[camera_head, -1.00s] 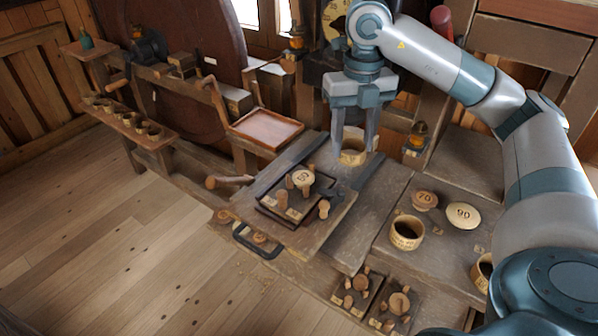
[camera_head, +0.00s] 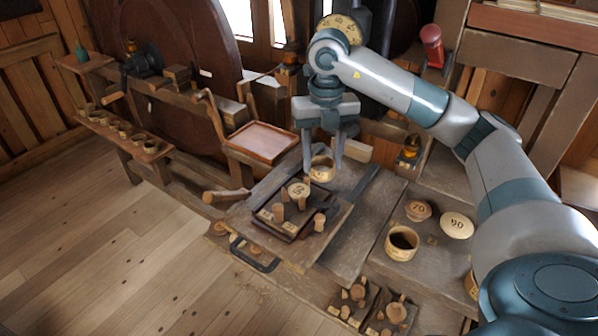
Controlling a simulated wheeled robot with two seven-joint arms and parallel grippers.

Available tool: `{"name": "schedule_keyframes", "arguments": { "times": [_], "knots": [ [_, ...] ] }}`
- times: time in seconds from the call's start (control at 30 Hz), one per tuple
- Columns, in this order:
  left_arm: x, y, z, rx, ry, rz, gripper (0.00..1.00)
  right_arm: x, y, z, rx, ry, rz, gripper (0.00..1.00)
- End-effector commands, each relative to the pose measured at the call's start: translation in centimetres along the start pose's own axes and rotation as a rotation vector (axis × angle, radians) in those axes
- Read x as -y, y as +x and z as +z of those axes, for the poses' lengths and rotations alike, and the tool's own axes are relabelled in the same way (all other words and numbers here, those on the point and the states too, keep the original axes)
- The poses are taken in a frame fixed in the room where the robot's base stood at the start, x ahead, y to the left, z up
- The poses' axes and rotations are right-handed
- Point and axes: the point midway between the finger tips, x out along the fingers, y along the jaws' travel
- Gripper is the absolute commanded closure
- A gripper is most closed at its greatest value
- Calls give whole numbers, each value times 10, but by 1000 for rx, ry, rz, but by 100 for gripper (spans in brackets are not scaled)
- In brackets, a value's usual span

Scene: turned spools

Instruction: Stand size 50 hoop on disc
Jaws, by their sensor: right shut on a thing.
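My right gripper (camera_head: 322,164) points down and is shut on a pale wooden hoop (camera_head: 322,174), with a finger at either side. The hoop's round opening faces up. It shows just behind and to the right of a pale disc marked 50 (camera_head: 298,189). The disc sits among short wooden pegs on a dark square tray (camera_head: 268,224). The hoop appears apart from the disc; its exact height is hard to tell. No size mark is readable on the hoop. My left gripper is out of view.
The tray rests on a wooden board with a dark handle (camera_head: 253,254). At right are a larger hoop (camera_head: 402,243), a disc marked 70 (camera_head: 418,210) and one marked 90 (camera_head: 456,225). Small peg trays (camera_head: 353,300) lie in front. An empty reddish tray (camera_head: 264,142) stands behind left.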

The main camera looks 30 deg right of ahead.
Motion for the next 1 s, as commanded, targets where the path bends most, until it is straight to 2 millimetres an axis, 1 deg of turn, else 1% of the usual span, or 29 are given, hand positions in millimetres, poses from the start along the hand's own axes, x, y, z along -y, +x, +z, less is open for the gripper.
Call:
{"name": "schedule_keyframes", "arguments": {
  "times": [0.03, 0.1, 0.23, 0.37, 0.5, 0.73, 0.83, 1.0],
  "knots": [
    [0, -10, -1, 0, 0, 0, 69, -8, 0, 6, -3, -1, 0, 75],
    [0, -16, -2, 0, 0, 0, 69, -19, 8, 14, -2, -1, 0, 75],
    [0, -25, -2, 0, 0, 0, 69, -35, 22, 26, -1, -1, 0, 75],
    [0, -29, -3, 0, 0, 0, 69, -44, 30, 34, 1, 0, 0, 75],
    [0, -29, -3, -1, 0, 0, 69, -46, 34, 37, 2, 0, -1, 75],
    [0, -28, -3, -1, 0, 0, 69, -46, 35, 37, 2, 0, -1, 75],
    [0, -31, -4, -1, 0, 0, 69, -46, 37, 36, 1, 0, -1, 75],
    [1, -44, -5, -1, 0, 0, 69, -45, 52, 35, -2, 0, -2, 75]
  ]
}}
